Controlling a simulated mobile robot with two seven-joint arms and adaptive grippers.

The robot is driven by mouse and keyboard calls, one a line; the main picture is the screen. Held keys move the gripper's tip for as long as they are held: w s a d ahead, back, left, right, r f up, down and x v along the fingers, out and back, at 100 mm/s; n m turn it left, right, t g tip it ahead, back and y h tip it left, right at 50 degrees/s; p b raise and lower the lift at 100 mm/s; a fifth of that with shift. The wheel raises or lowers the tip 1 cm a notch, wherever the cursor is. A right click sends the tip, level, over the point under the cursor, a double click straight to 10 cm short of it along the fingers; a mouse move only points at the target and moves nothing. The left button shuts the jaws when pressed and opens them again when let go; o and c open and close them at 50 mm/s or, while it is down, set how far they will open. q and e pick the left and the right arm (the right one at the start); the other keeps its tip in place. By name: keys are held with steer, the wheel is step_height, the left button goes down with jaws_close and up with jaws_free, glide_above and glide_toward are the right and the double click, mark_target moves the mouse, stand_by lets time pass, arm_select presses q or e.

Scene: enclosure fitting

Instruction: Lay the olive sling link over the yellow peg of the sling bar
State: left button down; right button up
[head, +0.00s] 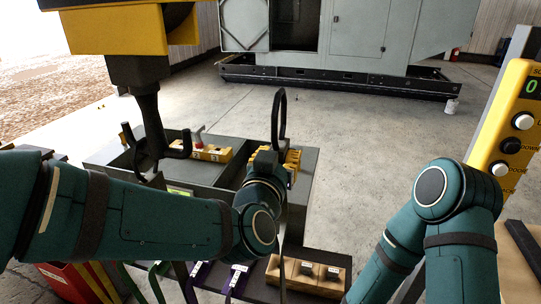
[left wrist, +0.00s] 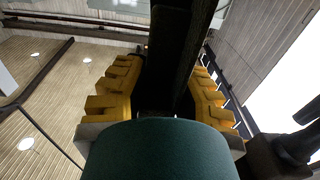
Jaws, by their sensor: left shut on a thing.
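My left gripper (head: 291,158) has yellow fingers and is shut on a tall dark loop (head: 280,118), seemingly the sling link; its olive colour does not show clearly. The loop stands upright above the fingers. In the left wrist view the fingers (left wrist: 163,80) flank a dark bar of it (left wrist: 178,55). A dark hook (head: 151,160) hangs under the yellow hoist block (head: 117,30), left of the gripper and apart from the link. I cannot make out the yellow peg or the sling bar for certain. My right arm shows, but its gripper is out of view.
A dark open tray (head: 203,172) lies behind my left arm, with a yellow block (head: 207,152) in it. Purple straps (head: 238,278) and a wooden block (head: 306,274) lie in front. A yellow control pendant (head: 512,125) stands at right. A grey cabinet (head: 360,35) is far behind.

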arm_select(q)
steer(key=shift+s+d+r+p, duration=0.1)
steer(key=shift+s+d, duration=0.15)
steer(key=shift+d, duration=0.5)
steer(key=shift+s+d+p, duration=0.1)
steer(key=shift+s+d, duration=0.15)
steer(key=shift+d, duration=0.45)
steer(key=shift+s+d+r+p, duration=0.1)
steer(key=shift+s+d, duration=0.15)
steer(key=shift+d, duration=0.5)
